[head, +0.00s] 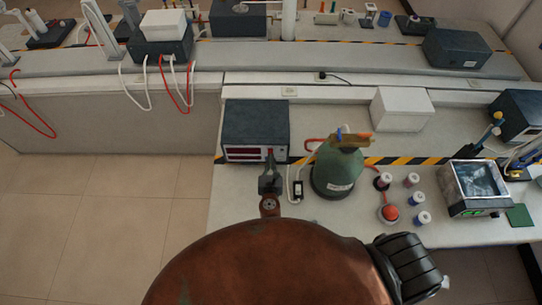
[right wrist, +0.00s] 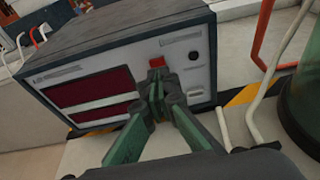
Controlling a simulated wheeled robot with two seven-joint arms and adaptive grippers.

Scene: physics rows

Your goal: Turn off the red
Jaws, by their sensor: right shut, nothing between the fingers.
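A dark box-shaped instrument (head: 255,124) with a light front panel and two dark red displays stands on the bench; it fills much of the right wrist view (right wrist: 120,62). A small red switch (right wrist: 157,62) sits on its front panel, right of the displays. My right gripper (right wrist: 158,88) is shut and empty, its fingertips just below the switch and close to the panel; I cannot tell whether they touch. In the head view my right gripper (head: 270,166) is in front of the instrument and partly covers its panel. My left gripper is not in view.
A green rounded vessel (head: 336,170) stands right of the instrument, with red and white tubes between them. A round red knob (head: 390,213), several small jars and a lit device (head: 476,185) are farther right. A white box (head: 402,109) stands behind.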

